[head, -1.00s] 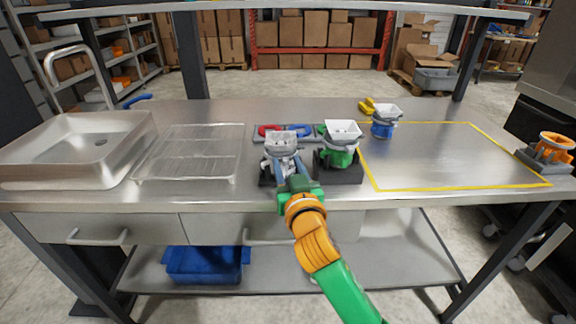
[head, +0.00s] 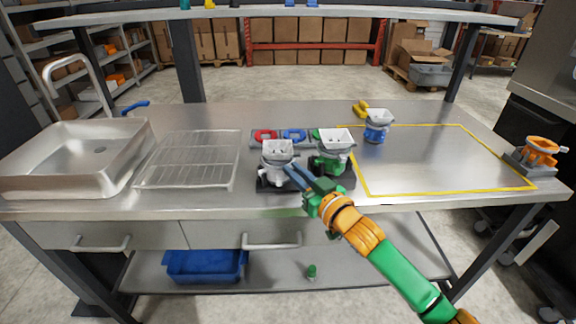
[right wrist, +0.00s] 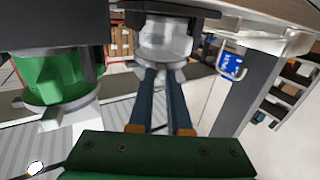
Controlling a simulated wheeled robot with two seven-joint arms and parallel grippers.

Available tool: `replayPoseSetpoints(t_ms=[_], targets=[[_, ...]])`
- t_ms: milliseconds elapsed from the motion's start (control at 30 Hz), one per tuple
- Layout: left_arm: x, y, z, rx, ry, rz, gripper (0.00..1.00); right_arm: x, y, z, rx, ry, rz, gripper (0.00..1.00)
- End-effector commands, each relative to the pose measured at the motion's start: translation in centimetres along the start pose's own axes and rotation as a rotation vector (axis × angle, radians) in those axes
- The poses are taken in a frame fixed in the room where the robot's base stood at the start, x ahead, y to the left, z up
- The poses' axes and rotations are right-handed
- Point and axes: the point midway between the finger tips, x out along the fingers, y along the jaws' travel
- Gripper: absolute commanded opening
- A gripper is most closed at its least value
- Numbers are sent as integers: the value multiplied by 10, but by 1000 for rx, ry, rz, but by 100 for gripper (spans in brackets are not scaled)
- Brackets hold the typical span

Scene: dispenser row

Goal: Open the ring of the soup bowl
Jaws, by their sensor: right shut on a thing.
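The white-grey bowl (head: 277,150), taken as the soup bowl, sits on a dark stand at the front middle of the table. My right gripper (head: 290,172) reaches it from the front right, its dark fingers at the bowl's lower part. In the right wrist view the two fingers (right wrist: 160,78) are shut on the pale ring (right wrist: 160,66) under the grey-white body (right wrist: 165,38), which appears upside down there. The fingertips are partly hidden by the ring. My left gripper is not in view.
A green dispenser with a white bowl (head: 336,140) stands close on the right. A blue one (head: 377,128) stands farther back, an orange one (head: 541,150) at the right edge. A wire rack (head: 190,160) and sink (head: 75,155) lie left. The yellow-outlined area (head: 435,165) is mostly clear.

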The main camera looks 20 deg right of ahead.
Motion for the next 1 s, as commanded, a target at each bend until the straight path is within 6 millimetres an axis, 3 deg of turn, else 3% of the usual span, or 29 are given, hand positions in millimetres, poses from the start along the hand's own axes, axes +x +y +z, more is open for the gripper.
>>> replayPoseSetpoints(t_ms=[400,1000], targets=[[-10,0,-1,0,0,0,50,4,24,-3,-7,3,-254,0],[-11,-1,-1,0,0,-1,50,6,29,0,1,1,-384,0]])
